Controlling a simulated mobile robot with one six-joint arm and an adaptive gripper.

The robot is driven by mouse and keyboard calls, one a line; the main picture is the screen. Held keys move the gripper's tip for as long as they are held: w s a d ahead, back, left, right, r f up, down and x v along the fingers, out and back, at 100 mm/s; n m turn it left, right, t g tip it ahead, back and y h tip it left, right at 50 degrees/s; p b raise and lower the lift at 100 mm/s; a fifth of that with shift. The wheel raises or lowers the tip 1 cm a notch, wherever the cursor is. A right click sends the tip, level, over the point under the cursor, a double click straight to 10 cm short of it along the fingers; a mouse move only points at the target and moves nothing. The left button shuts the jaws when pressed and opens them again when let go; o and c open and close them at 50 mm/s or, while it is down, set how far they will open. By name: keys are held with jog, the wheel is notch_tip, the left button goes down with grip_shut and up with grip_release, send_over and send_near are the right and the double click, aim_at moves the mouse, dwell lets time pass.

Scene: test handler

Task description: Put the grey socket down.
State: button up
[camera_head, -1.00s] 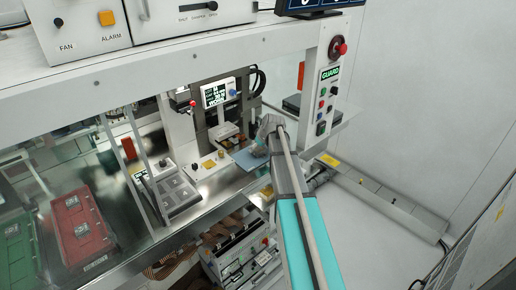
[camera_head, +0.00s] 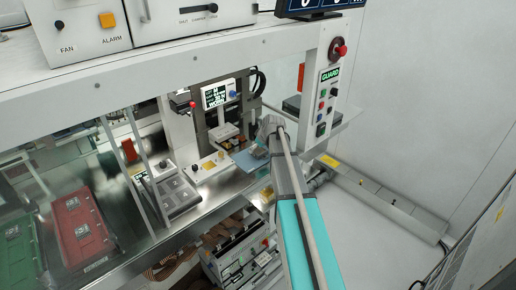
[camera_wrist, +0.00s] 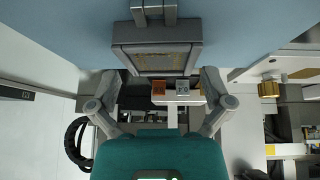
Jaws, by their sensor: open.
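The grey socket (camera_wrist: 156,58) is a boxy grey piece with a grey bar at its far side. In the wrist view it lies against the blue mat (camera_wrist: 60,30) at the top centre. My gripper (camera_wrist: 160,82) is open, its two fingers apart on either side of the socket's near edge, with visible gaps. In the head view my gripper (camera_head: 267,136) is at the blue mat (camera_head: 246,160), in front of the machine. There my wrist and gripper hide most of the socket.
A display (camera_head: 219,93) stands on the machine behind my gripper. A grey tray (camera_head: 177,193) lies to the left, with a red case (camera_head: 82,230) and a green case (camera_head: 17,250) farther left. The guard panel (camera_head: 327,100) stands close at the right.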

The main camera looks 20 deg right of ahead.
jog(key=p+v, duration=0.9)
jog(key=v, duration=0.2)
jog(key=shift+s+r+p, duration=0.2)
jog(key=shift+r+p, duration=0.05)
jog(key=shift+p, duration=0.1)
dwell(0.7)
jog(key=s+a+f+m+g, duration=0.1)
jog(key=s+a+g, duration=0.2)
jog(key=s+a, duration=0.8)
jog(key=s+a+f+m+g+h, duration=0.1)
jog(key=s+a+m+g, duration=0.1)
jog(key=s+a, duration=0.9)
jog(key=shift+s+a+f+g, duration=0.15)
jog(key=shift+s+f+g, duration=0.1)
jog(key=shift+s+g, duration=0.15)
jog(key=shift+w, duration=0.1)
